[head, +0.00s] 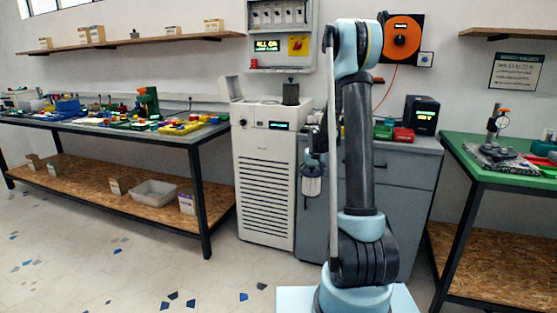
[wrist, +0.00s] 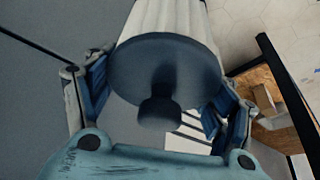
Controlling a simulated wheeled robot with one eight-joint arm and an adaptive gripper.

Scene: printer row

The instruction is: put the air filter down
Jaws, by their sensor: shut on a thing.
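The air filter (wrist: 172,70) is a white pleated cylinder with a dark round cap and a knob, large in the wrist view. My gripper (wrist: 160,98) is shut on it, with one blue-padded finger on each side of the cap. In the head view the filter (head: 312,186) hangs upright below my gripper (head: 313,160), in front of the grey cabinet and beside the white louvred unit. It is in the air, below the cabinet top. My arm hides part of the cabinet behind.
The white louvred unit (head: 265,185) carries a dark ribbed cylinder (head: 290,93). The grey cabinet (head: 405,185) holds red and green bins (head: 402,134) and a black display box (head: 421,115). A cluttered bench (head: 60,121) stands left and a green-topped bench (head: 475,150) right. The floor at front left is clear.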

